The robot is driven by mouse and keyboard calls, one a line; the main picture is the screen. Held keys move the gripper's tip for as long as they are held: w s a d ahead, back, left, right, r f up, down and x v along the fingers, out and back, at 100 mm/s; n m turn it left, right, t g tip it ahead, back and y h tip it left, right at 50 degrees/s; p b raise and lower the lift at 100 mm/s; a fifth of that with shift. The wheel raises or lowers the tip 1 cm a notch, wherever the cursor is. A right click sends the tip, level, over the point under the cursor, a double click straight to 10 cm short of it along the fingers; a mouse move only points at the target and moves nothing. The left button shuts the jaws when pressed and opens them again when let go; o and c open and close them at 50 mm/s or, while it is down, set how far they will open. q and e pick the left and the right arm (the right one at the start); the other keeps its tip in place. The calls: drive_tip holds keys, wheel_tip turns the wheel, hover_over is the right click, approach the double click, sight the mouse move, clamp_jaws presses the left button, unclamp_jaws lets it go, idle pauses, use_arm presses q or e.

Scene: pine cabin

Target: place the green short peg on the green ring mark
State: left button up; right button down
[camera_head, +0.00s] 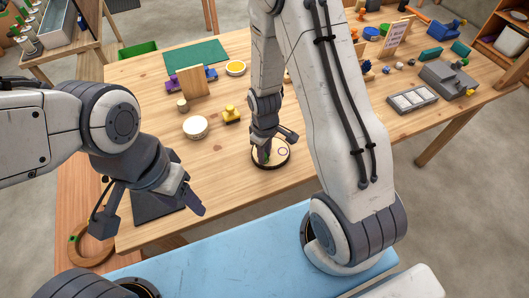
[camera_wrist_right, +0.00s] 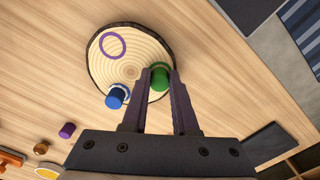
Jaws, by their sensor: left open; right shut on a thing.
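A round wood slice with dark bark (camera_head: 286,160) lies on the table; in the right wrist view (camera_wrist_right: 98,62) it bears a purple ring mark (camera_wrist_right: 113,45). The green short peg (camera_wrist_right: 160,76) is between the fingertips of my right gripper (camera_wrist_right: 160,84), over the slice's edge side. My right gripper (camera_head: 267,150) is shut on it, low at the slice. Whether the peg touches the slice I cannot tell. My left gripper (camera_head: 150,210) is open and empty at the left.
A pale round disc (camera_head: 195,127), a yellow object (camera_head: 231,115) and a small wooden piece (camera_head: 182,105) lie left of the slice. Behind are a wood block (camera_head: 193,81), a yellow-topped disc (camera_head: 235,68) and a green mat (camera_head: 195,54). A grey tray (camera_head: 412,98) sits right.

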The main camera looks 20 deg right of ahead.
drive_tip(key=shift+f, duration=0.2)
drive_tip(key=c, duration=0.7)
unclamp_jaws()
wheel_tip(320, 180, up, 12)
drive_tip(key=shift+n+y, duration=0.3)
drive_tip(key=shift+y, duration=0.2)
drive_tip(key=s+a+r, duration=0.3)
drive_tip(key=s+a, duration=0.1)
drive_tip(key=s, duration=0.2)
drive_tip(key=s+a+r, duration=0.4)
drive_tip(key=s, duration=0.2)
drive_tip(key=s+a+r, duration=0.3)
drive_tip(key=s+a, duration=0.1)
drive_tip(key=s, duration=0.2)
drive_tip(key=shift+a+r, duration=0.3)
